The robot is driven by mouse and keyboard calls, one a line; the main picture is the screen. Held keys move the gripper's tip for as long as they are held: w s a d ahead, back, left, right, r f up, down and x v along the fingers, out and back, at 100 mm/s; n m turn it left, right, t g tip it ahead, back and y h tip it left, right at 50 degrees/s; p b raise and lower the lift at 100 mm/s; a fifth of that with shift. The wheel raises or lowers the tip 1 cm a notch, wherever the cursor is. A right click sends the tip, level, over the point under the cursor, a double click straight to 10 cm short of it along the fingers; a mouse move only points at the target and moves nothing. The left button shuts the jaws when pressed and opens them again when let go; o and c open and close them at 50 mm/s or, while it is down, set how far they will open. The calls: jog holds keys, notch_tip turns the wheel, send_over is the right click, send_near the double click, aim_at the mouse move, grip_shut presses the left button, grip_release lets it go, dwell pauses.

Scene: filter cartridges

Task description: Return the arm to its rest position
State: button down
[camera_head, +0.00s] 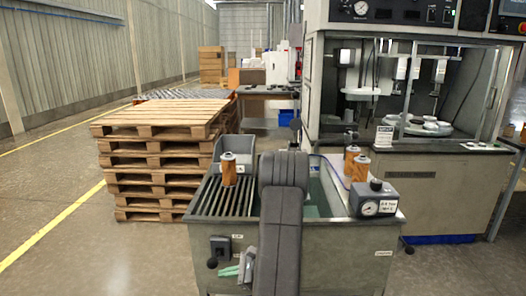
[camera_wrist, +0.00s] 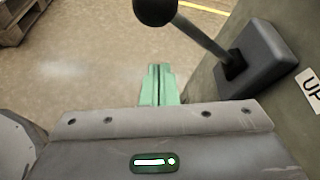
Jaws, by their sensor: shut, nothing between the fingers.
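My gripper (camera_head: 230,271) hangs low in front of the tank's front wall, beside a lever with a black knob (camera_head: 212,263). In the wrist view my gripper's green fingers (camera_wrist: 158,84) are together, with nothing between them. The lever's knob (camera_wrist: 155,8) and its dark housing (camera_wrist: 262,60) are close ahead and to the right there, apart from the fingers. My dark arm reaches forward over the middle of the tank (camera_head: 310,268) and hides part of it.
An orange filter cartridge (camera_head: 229,170) stands on the rack (camera_head: 222,200) at the tank's left. Two more cartridges (camera_head: 361,168) stand at its right, behind a gauge box (camera_head: 374,199). Stacked pallets (camera_head: 152,165) are at the left; a machine cabinet (camera_head: 400,185) is behind. Floor at the left front is clear.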

jog(key=shift+s+a+r+p, duration=0.1)
jog(key=shift+a+r+p, duration=0.15)
jog(key=shift+r+p, duration=0.35)
jog(key=shift+s+a+r+p, duration=0.15)
jog(key=shift+a+r+p, duration=0.05)
jog(key=shift+r+p, duration=0.4)
jog(key=shift+s+a+r+p, duration=0.1)
jog(key=shift+a+r+p, duration=0.15)
jog(key=shift+r+p, duration=0.3)
